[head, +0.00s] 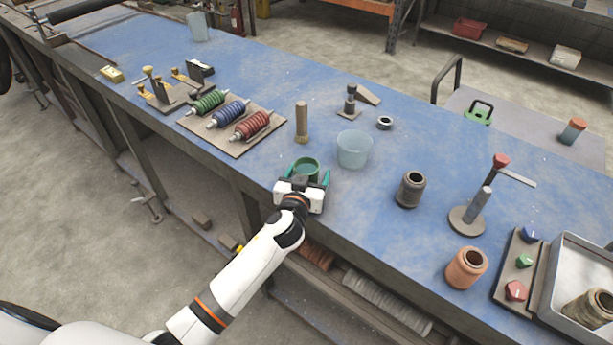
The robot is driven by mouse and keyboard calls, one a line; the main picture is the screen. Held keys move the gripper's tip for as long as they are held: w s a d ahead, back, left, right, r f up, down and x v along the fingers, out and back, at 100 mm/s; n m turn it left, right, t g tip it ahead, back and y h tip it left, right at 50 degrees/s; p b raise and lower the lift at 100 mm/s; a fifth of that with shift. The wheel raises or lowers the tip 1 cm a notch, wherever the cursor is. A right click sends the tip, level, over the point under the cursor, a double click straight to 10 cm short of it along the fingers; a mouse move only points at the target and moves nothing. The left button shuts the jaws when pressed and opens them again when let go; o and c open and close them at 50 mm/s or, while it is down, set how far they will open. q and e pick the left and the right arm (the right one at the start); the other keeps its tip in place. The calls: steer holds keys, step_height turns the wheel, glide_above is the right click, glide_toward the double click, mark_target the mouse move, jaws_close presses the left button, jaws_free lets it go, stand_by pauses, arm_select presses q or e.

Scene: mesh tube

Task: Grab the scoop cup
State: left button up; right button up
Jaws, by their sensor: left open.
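A small round green cup (307,165), which looks like the scoop cup, stands at the near edge of the blue bench. My left gripper (306,176) reaches in from the near side, with its green-tipped fingers open on either side of the cup. The gripper body hides the cup's lower near part, and I cannot tell whether the fingers touch it. My right gripper is not in view.
A translucent beaker (354,149) stands just right of the cup, and a wooden-looking cylinder (301,122) stands behind it. A board with colored coils (232,142) lies to the left. A dark spool (410,189) stands to the right.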

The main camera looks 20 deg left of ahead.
arm_select(q)
steer(key=shift+s, duration=0.1)
steer(key=shift+c, duration=0.3)
steer(key=shift+r, duration=0.1)
steer(key=c, duration=1.1)
